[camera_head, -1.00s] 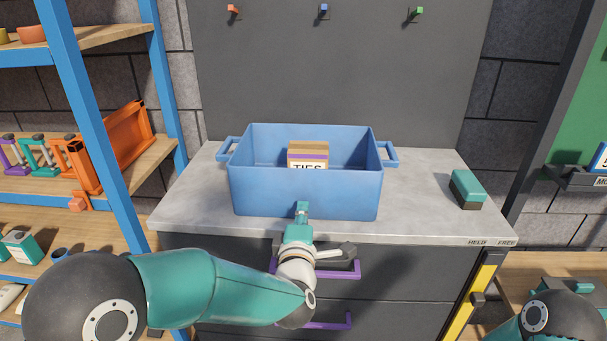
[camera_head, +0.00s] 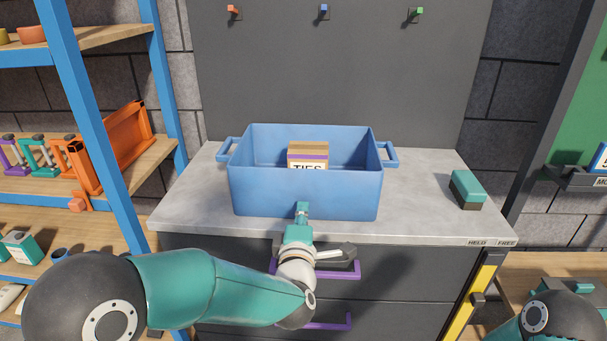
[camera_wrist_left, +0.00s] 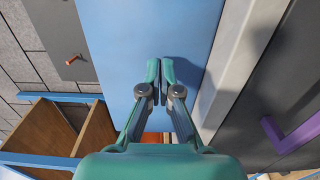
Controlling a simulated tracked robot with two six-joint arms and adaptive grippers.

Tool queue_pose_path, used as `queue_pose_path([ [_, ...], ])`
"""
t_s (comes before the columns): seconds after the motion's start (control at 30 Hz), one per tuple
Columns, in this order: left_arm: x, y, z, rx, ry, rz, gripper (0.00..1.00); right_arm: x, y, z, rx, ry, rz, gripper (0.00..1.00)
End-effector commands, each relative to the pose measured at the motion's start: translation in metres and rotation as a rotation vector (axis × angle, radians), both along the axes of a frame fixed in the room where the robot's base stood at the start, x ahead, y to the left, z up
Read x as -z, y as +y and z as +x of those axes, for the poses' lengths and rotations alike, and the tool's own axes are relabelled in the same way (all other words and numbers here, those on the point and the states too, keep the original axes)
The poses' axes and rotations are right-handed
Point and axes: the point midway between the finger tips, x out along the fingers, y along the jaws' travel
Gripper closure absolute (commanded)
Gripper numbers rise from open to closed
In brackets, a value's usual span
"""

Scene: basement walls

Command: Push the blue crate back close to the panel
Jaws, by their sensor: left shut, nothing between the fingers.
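The blue crate (camera_head: 305,193) stands upright on the grey worktop of a cabinet, with a handle at each end. A box labelled TIES (camera_head: 308,155) is inside it. Behind the worktop rises the dark panel (camera_head: 335,80) with three hooks; a strip of worktop seems to lie between crate and panel. My left gripper (camera_head: 302,208) is shut and empty, at the crate's front wall. In the left wrist view the shut fingertips (camera_wrist_left: 160,68) are in front of the blue wall (camera_wrist_left: 140,25); I cannot tell whether they touch. Of my right arm only a part shows at the lower right; its gripper is not clear.
A teal and black block (camera_head: 467,189) lies on the worktop right of the crate. Purple drawer handles (camera_head: 340,270) are below the front edge. A blue-framed shelf (camera_head: 95,120) stands at the left. The worktop (camera_head: 420,205) between crate and block is clear.

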Motion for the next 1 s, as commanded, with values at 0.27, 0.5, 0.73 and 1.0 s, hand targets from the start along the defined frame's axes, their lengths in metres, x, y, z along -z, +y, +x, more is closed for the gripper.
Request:
queue_pose_path([
  [0.27,0.000,0.000,0.005,-0.001,0.000,-0.001,1.00,0.001,0.000,0.000,0.000,0.000,0.000,0.60],
  [0.5,0.001,0.000,0.014,-0.001,0.000,-0.001,1.00,0.003,0.000,0.000,0.000,0.000,0.000,0.60],
  [0.73,0.000,0.000,0.023,-0.001,-0.001,0.000,1.00,0.005,0.000,0.000,0.000,0.000,0.000,0.60],
  [1.0,0.000,0.000,0.034,-0.001,-0.002,0.000,1.00,0.007,0.000,0.000,0.000,0.000,0.000,0.60],
])
